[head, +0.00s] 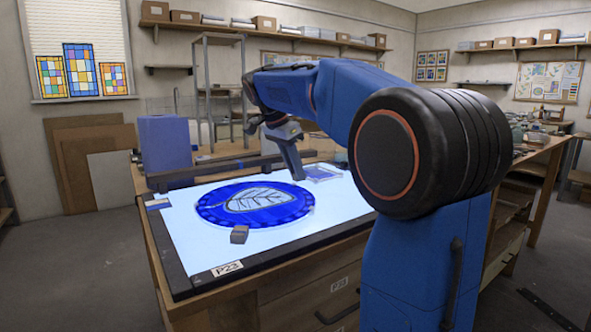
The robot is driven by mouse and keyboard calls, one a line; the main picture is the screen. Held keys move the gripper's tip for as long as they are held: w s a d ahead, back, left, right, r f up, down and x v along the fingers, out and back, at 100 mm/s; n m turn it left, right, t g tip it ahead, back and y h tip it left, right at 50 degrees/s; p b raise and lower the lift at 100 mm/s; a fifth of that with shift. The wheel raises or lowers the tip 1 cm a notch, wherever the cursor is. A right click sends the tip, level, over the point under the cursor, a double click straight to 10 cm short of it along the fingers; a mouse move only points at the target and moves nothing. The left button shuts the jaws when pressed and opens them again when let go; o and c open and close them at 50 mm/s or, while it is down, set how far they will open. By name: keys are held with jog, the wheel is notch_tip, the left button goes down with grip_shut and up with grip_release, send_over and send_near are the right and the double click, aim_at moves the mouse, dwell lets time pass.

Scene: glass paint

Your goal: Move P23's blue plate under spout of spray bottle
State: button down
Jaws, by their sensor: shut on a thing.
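The blue plate (212,212), round with a pale leaf drawing, lies on the bright table top labelled P23 (228,268). My gripper (299,178) reaches down at the plate's back right rim. It is shut on the plate's edge there, though the fingertips are small and the exact contact is hard to see. No spray bottle or spout can be made out clearly. My arm hides part of the room behind and to the right of the table.
A small grey block (240,234) sits in front of the plate. A clear square pane (322,172) lies at the back right. A dark bar (220,167) runs along the back edge, with a tall blue container (165,143) behind.

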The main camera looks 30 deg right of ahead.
jog(key=shift+f, duration=0.15)
dwell(0.7)
jog(key=c, duration=1.5)
grip_release()
jog(key=v, duration=1.7)
jog(key=shift+s+a, duration=0.1)
jog(key=shift+a, duration=0.05)
